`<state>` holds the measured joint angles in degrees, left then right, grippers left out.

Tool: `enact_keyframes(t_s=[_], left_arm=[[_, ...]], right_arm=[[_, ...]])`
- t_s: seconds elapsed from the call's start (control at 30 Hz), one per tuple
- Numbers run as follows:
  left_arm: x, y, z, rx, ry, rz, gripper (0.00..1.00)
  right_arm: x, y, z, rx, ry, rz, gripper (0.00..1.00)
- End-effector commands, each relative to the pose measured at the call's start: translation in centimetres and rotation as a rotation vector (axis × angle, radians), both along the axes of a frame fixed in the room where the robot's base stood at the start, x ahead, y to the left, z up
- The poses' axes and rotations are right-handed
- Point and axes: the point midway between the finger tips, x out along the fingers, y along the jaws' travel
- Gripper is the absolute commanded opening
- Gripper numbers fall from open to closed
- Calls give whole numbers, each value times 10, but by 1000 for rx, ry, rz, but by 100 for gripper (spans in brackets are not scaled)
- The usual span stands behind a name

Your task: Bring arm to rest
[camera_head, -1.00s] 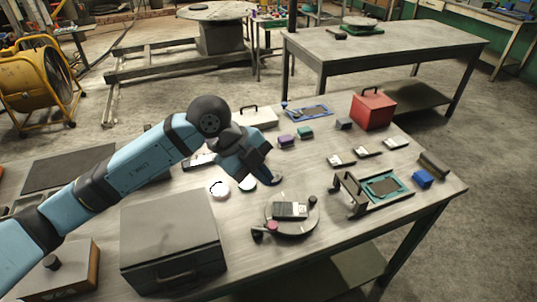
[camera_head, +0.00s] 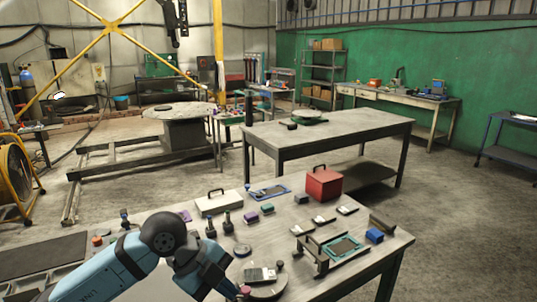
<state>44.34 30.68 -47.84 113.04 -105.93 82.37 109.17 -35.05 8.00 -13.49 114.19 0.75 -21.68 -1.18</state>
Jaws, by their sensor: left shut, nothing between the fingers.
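My left arm (camera_head: 105,275) comes in from the lower left, blue with dark joints. It bends at a round dark joint (camera_head: 163,233) and slopes down to the right. My left gripper (camera_head: 231,287) is low in the picture, shut and empty, over the near part of the workbench (camera_head: 345,284). In the picture it is just left of a round plate (camera_head: 268,291) carrying a grey device (camera_head: 261,274). I cannot tell its height above the bench. My right gripper is not in view.
The bench holds a red box (camera_head: 323,184), a white case (camera_head: 218,204), a frame with a teal plate (camera_head: 343,247), a blue block (camera_head: 375,235) and two dark upright pieces (camera_head: 211,227). A second table (camera_head: 330,135) stands behind. Open floor (camera_head: 460,225) lies to the right.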

Motion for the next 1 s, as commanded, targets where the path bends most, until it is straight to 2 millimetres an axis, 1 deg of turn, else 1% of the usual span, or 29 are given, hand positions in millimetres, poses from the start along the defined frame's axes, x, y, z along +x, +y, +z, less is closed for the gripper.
enact_keyframes(t_s=[0.03, 0.1, 0.23, 0.37, 0.43, 0.5, 0.57, 0.63, 0.67, 0.77, 0.83, 0.87, 0.9, 0.93, 0.97, 1.0], left_arm=[[-13, -13, -3, -86, 31, -44, 0], [-25, -26, -2, -201, 52, -91, 0], [-45, -47, 5, -442, 82, -147, 0], [-61, -62, 18, -732, 96, -138, 0], [-65, -65, 26, -911, 94, -84, 0], [-64, -61, 33, -1090, 80, 18, 0], [-60, -53, 34, -1221, 61, 139, 0], [-53, -38, 28, -1337, 38, 313, 0], [-49, -30, 23, -1374, 29, 399, 0], [-42, 0, -7, -1430, 7, 706, 0], [-44, 24, -38, -1407, 4, 932, 0], [-47, 34, -54, -1381, 8, 1028, 0], [-53, 48, -77, -1333, 18, 1153, 0], [-60, 58, -95, -1289, 31, 1244, 0], [-69, 67, -112, -1238, 47, 1327, 0], [-83, 78, -136, -1162, 74, 1429, 0]], right_arm=[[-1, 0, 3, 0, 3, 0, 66], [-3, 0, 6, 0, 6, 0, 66], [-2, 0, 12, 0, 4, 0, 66], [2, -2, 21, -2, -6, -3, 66], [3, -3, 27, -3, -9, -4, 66], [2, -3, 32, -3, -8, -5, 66], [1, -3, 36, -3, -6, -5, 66], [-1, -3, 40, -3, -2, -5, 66], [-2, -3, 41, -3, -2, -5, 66], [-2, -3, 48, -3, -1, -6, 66], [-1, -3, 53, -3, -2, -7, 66], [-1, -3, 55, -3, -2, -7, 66], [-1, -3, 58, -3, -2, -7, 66], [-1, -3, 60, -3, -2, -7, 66], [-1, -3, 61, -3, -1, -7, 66], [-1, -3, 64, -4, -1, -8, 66]])
